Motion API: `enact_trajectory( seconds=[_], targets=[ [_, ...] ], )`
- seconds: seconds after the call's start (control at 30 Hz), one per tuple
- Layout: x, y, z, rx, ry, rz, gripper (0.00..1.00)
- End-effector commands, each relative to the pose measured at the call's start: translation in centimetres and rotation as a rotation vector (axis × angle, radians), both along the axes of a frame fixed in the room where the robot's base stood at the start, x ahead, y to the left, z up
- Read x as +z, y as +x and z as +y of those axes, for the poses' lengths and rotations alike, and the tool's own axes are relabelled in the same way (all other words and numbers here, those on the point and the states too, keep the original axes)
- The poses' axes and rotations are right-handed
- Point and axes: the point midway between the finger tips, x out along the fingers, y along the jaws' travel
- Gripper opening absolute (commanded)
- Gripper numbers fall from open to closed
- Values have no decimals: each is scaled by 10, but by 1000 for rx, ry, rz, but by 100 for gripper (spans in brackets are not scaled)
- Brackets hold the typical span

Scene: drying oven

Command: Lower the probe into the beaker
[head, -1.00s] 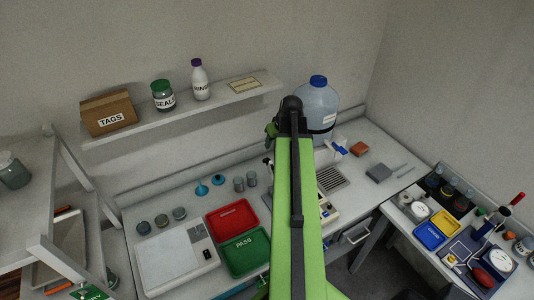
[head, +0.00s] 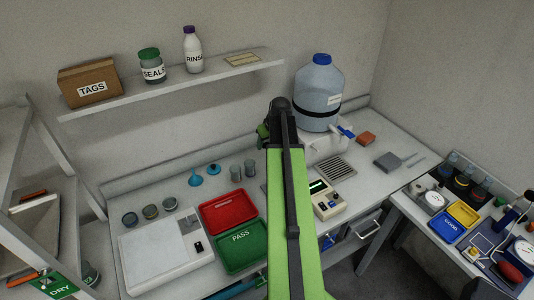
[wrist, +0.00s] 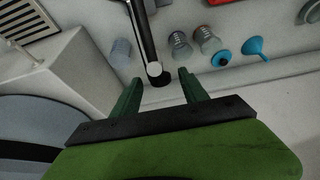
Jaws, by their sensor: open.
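In the wrist view a dark arm with a pale rod ends in a round pivot and a black tip (wrist: 160,80); it looks like the probe's holder, but the probe itself is not clear. My gripper (wrist: 160,76) is open, its two green fingers on either side of that end; I cannot tell whether they touch it. A clear vessel, perhaps the beaker (wrist: 121,49), stands left of the arm. In the head view my gripper (head: 266,132) shows only partly beside my arm, which hides the probe and beaker. A bench meter (head: 327,201) stands right of my arm.
A large blue jug (head: 319,93) stands behind my gripper; it also shows close in the wrist view (wrist: 35,125). A shelf (head: 175,82) runs along the wall.

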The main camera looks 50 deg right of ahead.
Motion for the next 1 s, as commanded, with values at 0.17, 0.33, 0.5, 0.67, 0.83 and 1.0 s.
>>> enact_trajectory(
  seconds=[0.17,0.33,0.5,0.67,0.83,1.0],
  targets=[
    [-10,4,-1,0,0,0,51],
    [-8,4,-1,0,0,0,51],
    [-8,4,-1,0,0,0,29],
    [-8,4,-1,1,0,0,8],
    [-8,4,-1,1,0,0,0],
    [-8,4,-1,1,0,0,0]
  ],
)
